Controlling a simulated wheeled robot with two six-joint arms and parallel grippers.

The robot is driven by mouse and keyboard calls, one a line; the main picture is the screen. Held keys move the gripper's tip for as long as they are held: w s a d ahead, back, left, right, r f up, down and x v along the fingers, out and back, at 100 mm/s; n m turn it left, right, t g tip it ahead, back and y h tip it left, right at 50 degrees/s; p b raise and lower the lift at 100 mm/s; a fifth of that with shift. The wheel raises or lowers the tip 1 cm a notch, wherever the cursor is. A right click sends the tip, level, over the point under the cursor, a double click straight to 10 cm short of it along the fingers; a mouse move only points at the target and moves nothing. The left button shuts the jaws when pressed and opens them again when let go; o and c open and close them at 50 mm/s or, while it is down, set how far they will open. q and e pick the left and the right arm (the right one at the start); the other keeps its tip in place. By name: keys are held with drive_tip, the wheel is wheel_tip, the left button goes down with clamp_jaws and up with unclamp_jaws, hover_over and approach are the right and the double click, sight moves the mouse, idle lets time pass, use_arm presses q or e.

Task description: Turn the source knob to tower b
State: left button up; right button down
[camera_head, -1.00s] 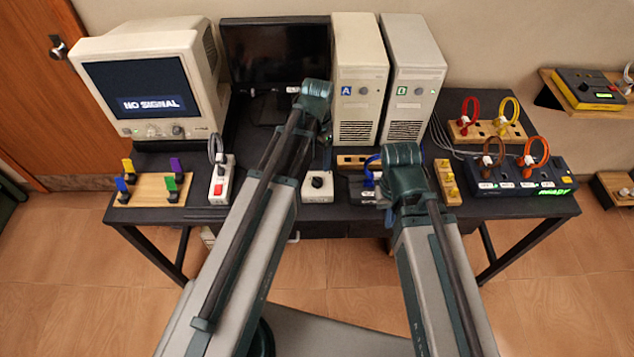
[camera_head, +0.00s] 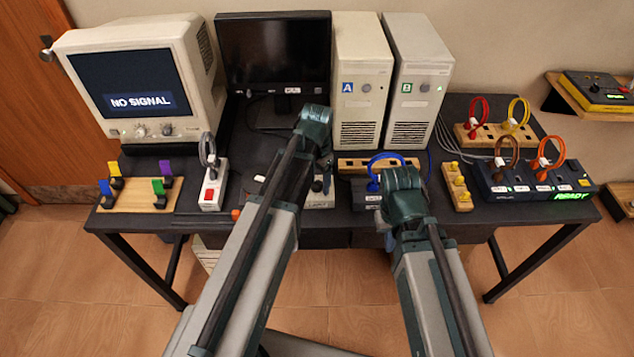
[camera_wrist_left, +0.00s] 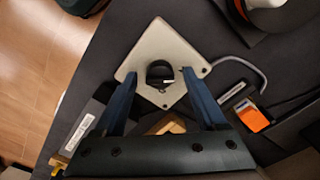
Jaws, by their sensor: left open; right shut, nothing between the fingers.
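The source knob is a black knob (camera_wrist_left: 160,72) on a pale square box, seen in the left wrist view with a small white mark on it. In the head view its box (camera_head: 320,201) is mostly hidden behind my left arm. My left gripper (camera_wrist_left: 158,77) is open, its blue fingers on either side of the knob; contact cannot be told. In the head view my left gripper (camera_head: 325,178) points down over the box. Tower A (camera_head: 360,85) and tower B (camera_head: 417,85) stand at the back. My right gripper (camera_head: 384,216) is shut and empty, partly hidden by its wrist.
A monitor (camera_head: 130,85) reading NO SIGNAL stands at the left, beside a dark screen (camera_head: 273,50). A switch box (camera_head: 212,190) stands left of the knob. A blue cable loop (camera_head: 384,158) is near my right wrist. A READY device (camera_head: 530,182) is at the right.

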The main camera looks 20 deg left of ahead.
use_arm(q)
clamp_jaws()
drive_tip(key=shift+m, duration=0.3)
drive_tip(key=m, duration=0.3)
drive_tip(key=shift+m, duration=0.4)
drive_tip(key=m, duration=0.4)
drive_tip(key=shift+m, duration=0.3)
drive_tip(key=m, duration=0.8)
drive_tip(key=shift+m, duration=0.6)
